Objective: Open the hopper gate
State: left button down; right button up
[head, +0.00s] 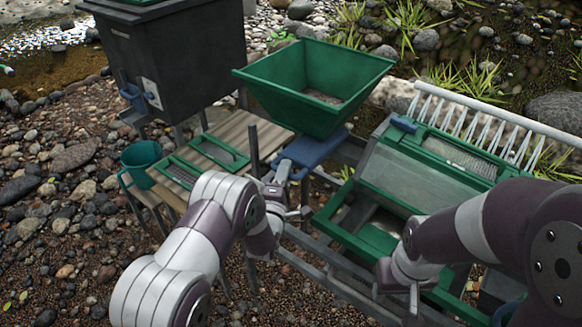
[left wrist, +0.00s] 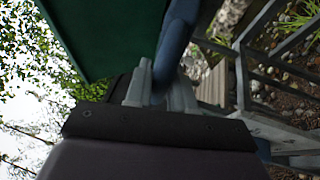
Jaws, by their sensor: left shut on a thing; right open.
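The green hopper (head: 315,85), with some grey material inside, stands in the upper middle of the head view. A flat blue gate (head: 318,147) sticks out under its near side. My left gripper (head: 282,176) is at the gate's near end, just below the hopper, partly hidden by its own arm. In the left wrist view the grey fingers (left wrist: 156,88) are shut on a blue bar (left wrist: 178,38), which appears to be part of the gate, beside the green hopper wall (left wrist: 100,35). My right gripper (head: 400,297) is open and empty, low over the sluice frame.
A green-and-grey sluice box (head: 420,170) with a white spray bar (head: 500,115) stands at right. At left are a dark tank (head: 180,65), a wooden bench (head: 225,130) with green-framed screens, and a green bucket (head: 141,160). Metal rails run below the hopper.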

pick_arm(q)
jog(key=c, duration=1.1)
grip_release()
jog(key=shift+o, duration=0.2)
jog(key=b+v, duration=0.2)
jog(key=v, duration=1)
jog(key=shift+s+f, duration=0.2)
jog(key=shift+s, duration=0.1)
jog(key=shift+a, duration=0.1)
